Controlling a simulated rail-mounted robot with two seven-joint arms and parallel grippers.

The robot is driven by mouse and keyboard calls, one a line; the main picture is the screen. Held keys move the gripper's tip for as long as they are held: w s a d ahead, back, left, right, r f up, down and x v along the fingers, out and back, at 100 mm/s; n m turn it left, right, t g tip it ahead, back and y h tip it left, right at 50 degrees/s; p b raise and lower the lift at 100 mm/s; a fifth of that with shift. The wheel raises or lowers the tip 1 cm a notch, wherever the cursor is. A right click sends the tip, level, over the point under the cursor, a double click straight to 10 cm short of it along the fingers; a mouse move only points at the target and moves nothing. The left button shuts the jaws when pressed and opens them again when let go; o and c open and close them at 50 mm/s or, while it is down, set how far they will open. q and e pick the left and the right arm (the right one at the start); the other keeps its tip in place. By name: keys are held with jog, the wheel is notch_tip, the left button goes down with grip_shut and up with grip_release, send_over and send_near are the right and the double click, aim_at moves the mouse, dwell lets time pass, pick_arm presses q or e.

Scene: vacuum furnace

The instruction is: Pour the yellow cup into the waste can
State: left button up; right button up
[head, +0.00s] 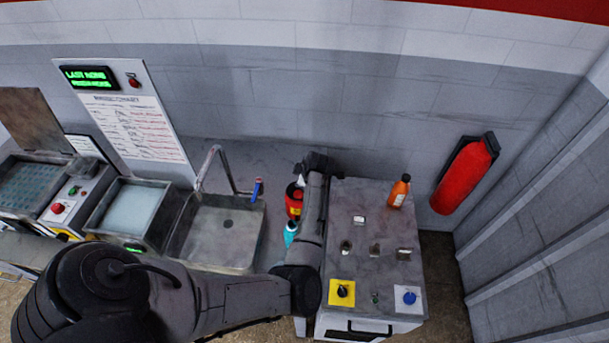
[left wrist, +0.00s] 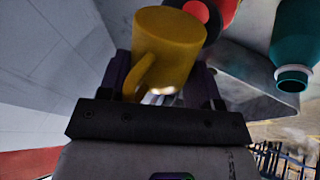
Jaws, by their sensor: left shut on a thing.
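The yellow cup (left wrist: 165,50) is between the fingers of my left gripper (left wrist: 160,85) in the left wrist view, with its handle toward the palm. My left gripper also shows in the head view (head: 318,164), above the counter's left edge by the back wall; the cup is hidden there. A red can with a yellow label (head: 294,200), seemingly the waste can, stands just left of my forearm, partly covered. A red and black round part (left wrist: 205,14) shows behind the cup in the left wrist view. I cannot tell the cup's exact tilt or contents. My right gripper is out of view.
A teal bottle (head: 291,233) stands close to the red can, beside my forearm. An orange bottle (head: 399,191) and small items stand on the grey counter (head: 375,215). A sink (head: 215,240) with a tap is to the left. A fire extinguisher (head: 465,175) hangs at right.

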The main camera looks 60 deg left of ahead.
pick_arm(q)
jog(key=shift+s+a+r+t+h+p, duration=0.15)
jog(key=shift+t+h+p, duration=0.25)
jog(key=shift+p, duration=0.1)
jog(key=shift+s+a+r+t+h+p, duration=0.15)
jog(key=shift+t+h+p, duration=0.15)
jog(key=shift+t+p, duration=0.15)
jog(key=shift+n, duration=0.3)
dwell(0.3)
dwell(0.4)
